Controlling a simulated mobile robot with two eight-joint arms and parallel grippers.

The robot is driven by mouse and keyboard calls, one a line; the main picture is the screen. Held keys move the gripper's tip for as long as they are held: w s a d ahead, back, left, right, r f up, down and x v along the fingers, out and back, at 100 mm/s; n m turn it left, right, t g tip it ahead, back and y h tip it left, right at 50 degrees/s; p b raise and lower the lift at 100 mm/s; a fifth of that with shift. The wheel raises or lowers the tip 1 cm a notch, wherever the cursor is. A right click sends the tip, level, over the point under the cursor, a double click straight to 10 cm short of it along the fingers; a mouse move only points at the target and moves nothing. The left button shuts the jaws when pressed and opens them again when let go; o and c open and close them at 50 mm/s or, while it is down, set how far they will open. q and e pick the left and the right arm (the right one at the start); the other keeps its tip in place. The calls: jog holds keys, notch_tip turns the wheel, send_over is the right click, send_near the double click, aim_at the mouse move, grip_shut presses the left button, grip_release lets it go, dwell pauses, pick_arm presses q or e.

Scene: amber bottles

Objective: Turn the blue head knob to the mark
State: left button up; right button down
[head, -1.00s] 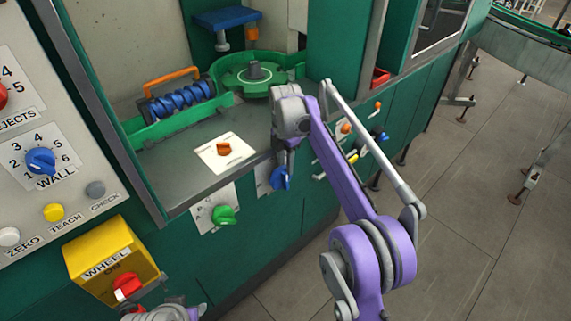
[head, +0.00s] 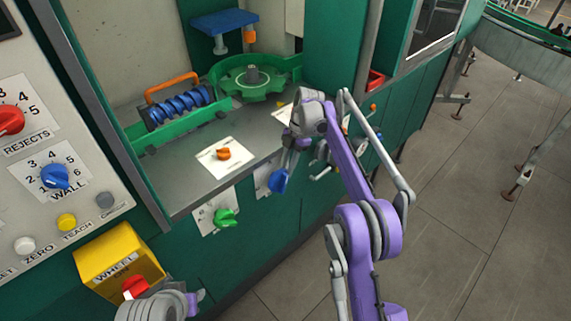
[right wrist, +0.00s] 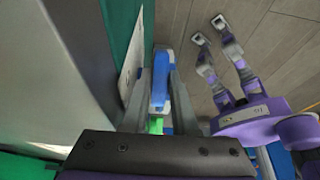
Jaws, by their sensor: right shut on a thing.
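A blue knob (head: 278,181) sits on the machine's front face, right of a green knob (head: 225,217). Its white plate (head: 262,181) is partly covered, and I cannot read a label or mark. My right gripper (head: 285,165) is shut on this blue knob from above. In the right wrist view the blue knob (right wrist: 160,78) lies between the two fingers of the right gripper (right wrist: 160,100). My left arm's end (head: 160,304) shows at the bottom left, near the red knob (head: 134,287) of the yellow WHEEL box; its fingers cannot be made out.
Another blue knob, labelled WALL (head: 55,177), is on the left panel. An orange knob (head: 223,154) sits on the grey ledge (head: 185,187). A blue screw (head: 180,102) and green star wheel (head: 253,82) stand behind. Open floor (head: 470,220) lies at right.

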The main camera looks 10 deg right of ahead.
jog(key=c, duration=1)
grip_release()
jog(key=shift+d, duration=0.1)
